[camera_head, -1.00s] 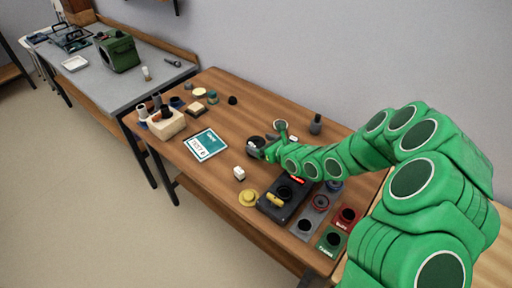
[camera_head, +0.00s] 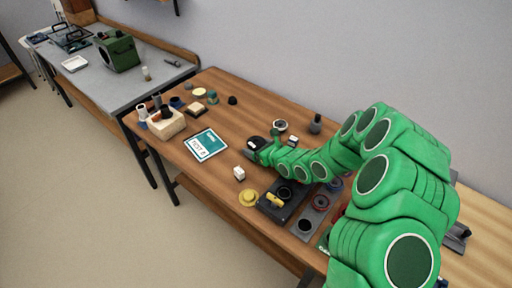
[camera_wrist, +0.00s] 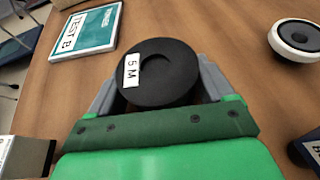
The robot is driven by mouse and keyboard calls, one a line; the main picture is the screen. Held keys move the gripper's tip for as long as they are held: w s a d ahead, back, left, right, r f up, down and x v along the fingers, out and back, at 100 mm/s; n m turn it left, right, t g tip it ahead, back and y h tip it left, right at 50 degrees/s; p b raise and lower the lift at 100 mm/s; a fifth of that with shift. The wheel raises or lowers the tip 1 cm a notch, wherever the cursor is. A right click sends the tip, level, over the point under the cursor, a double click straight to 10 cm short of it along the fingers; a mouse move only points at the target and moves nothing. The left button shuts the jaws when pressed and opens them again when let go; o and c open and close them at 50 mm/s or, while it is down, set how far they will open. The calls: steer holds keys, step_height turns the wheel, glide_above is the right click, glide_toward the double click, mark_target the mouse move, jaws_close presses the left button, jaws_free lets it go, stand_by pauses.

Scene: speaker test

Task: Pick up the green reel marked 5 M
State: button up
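The reel marked 5 M (camera_wrist: 155,88) looks black, not green, in the wrist view. It is a round disc with a recessed centre and a white label on its left side. It also shows as a dark disc in the head view (camera_head: 256,142), on the wooden table just past the end of my arm. My gripper (camera_wrist: 158,82) has its two grey fingers spread, one on each side of the reel. Whether the fingers touch the rim is unclear. In the head view my gripper (camera_head: 264,151) is low at the table, partly hidden by my arm.
A TEST B card (camera_head: 205,145) lies left of the reel. A white-rimmed black disc (camera_wrist: 297,38) lies to its right. A white block (camera_head: 239,173), yellow disc (camera_head: 248,198) and black device (camera_head: 274,209) are nearer the front edge. Bare wood lies between them.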

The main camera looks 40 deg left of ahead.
steer(key=c, duration=0.8)
steer(key=shift+r, duration=0.1)
